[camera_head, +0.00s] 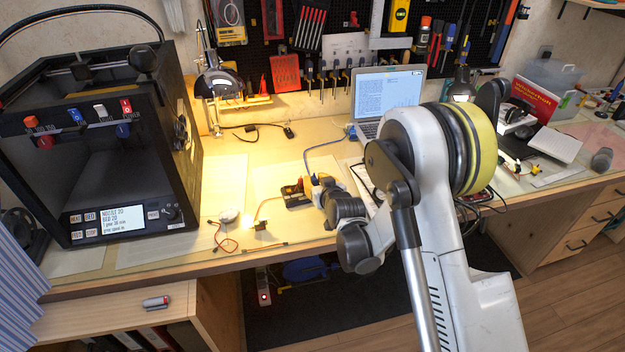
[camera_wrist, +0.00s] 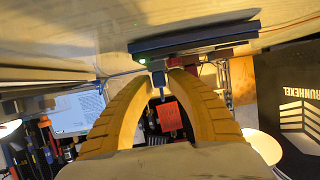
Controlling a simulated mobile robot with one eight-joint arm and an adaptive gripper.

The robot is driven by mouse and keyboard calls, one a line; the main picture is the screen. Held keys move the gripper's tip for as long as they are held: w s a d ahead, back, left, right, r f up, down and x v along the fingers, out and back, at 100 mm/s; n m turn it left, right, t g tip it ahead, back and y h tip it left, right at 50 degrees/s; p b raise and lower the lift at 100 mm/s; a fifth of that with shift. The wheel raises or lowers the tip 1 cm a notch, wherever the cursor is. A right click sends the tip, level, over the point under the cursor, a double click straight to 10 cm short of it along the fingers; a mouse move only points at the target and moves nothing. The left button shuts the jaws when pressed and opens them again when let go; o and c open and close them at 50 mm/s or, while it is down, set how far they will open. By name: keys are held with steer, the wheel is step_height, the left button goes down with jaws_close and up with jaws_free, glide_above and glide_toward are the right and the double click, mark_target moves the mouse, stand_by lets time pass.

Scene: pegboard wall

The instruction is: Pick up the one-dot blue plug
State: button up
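My gripper (camera_wrist: 159,74) has two yellow ribbed fingers that converge in the wrist view. A small blue plug (camera_wrist: 158,80) shows between the fingertips, below a dark blue flat device (camera_wrist: 195,42) with a green light. I cannot tell if the fingers press on the plug. No dot mark is readable. In the head view my gripper (camera_head: 310,184) is down at the bench beside a black device (camera_head: 294,196). My wrist and fingers hide most of that spot. A blue cable (camera_head: 322,148) runs from there toward the laptop.
The laptop (camera_head: 388,93) stands behind on the bench (camera_head: 255,165). A black printer-like machine (camera_head: 105,140) stands at left. A lit lamp (camera_head: 218,83) is behind. Thin wires and a small round part (camera_head: 229,215) lie near the front edge, left of my gripper.

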steer(key=shift+s, duration=0.1)
jaws_close()
